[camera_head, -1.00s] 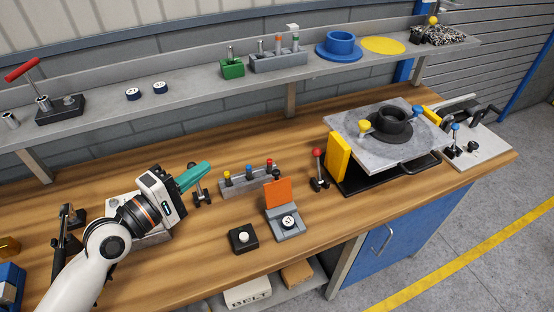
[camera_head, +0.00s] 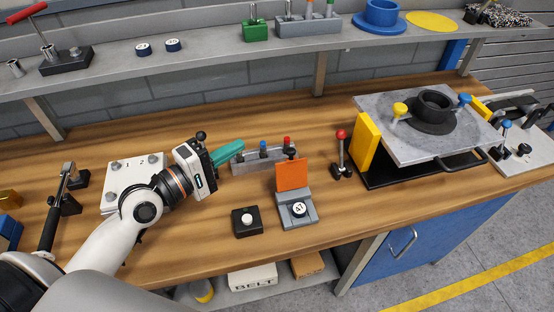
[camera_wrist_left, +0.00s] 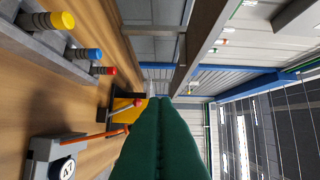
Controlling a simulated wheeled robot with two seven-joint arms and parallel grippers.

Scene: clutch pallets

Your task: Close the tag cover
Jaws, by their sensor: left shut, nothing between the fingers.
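The tag cover is an orange flap (camera_head: 292,175) standing open, upright at the back of a small grey holder (camera_head: 298,223). A round tag (camera_head: 298,209) with a dark number lies uncovered in the holder. In the left wrist view the flap (camera_wrist_left: 92,136) shows edge-on at lower left, with the tag (camera_wrist_left: 66,167) below it. My left gripper (camera_head: 240,146) has green fingers, is shut and empty, and is left of and behind the flap, apart from it. Its fingers (camera_wrist_left: 160,105) fill the middle of the wrist view. My right gripper is not in view.
A grey block (camera_head: 262,162) with coloured knobs stands behind the holder, partly covered by my gripper. A black button box (camera_head: 246,222) is left of the holder. A red-knobbed lever (camera_head: 341,155) and yellow-sided fixture (camera_head: 366,142) stand to the right. The bench front is clear.

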